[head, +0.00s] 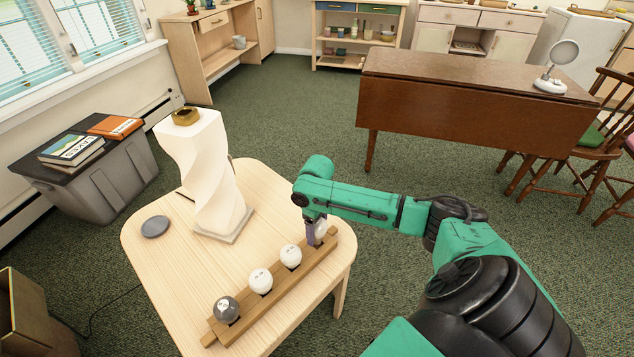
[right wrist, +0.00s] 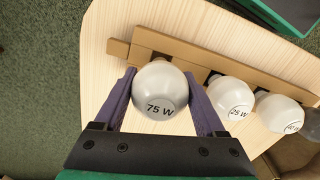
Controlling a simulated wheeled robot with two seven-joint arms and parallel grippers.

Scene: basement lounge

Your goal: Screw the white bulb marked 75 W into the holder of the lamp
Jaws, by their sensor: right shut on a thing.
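The white bulb marked 75 W (right wrist: 160,88) is between the two fingers of my right gripper (right wrist: 160,105), which is shut on it. In the head view my right gripper (head: 314,236) is at the far right end of the wooden bulb rack (head: 318,262) and partly hides the bulb (head: 321,228). The bulb's base points at the rack; I cannot tell whether it is still seated. The white twisted lamp (head: 207,170) stands upright on the table, its brass-coloured holder (head: 185,116) on top and empty. My left gripper is not in view.
Two other white bulbs (head: 291,256) (head: 260,280) and a grey bulb (head: 226,309) sit in the rack. A dark grey disc (head: 155,226) lies on the light wooden table (head: 180,280) left of the lamp. A grey bin (head: 110,180) with books stands behind left.

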